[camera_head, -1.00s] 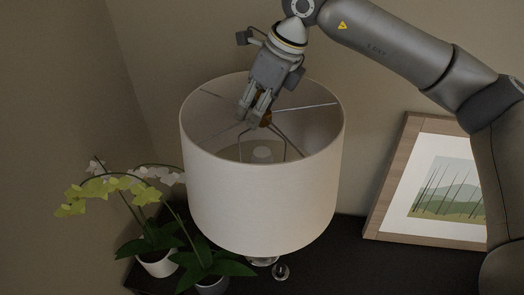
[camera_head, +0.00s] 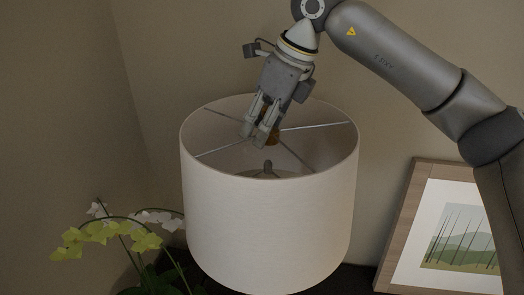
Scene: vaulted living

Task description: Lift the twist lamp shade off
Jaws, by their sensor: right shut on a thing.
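The twist lamp shade (camera_head: 268,225) is a large white drum, open at the top, with thin spokes meeting near a brass-coloured hub (camera_head: 273,136). My right gripper (camera_head: 256,134) reaches down inside the rim from above and is shut on the shade at its centre fitting. The fingers partly cover the hub, so their exact contact is hard to see. The shade looks nearly upright. Its wall hides the lamp's base, and its lower edge reaches the bottom of the view. My left gripper is not in view.
An orchid with yellow-green and white flowers (camera_head: 98,232) stands at lower left, close to the shade. A wood-framed picture (camera_head: 398,225) leans on the wall at right. Both stand by a dark tabletop (camera_head: 345,282).

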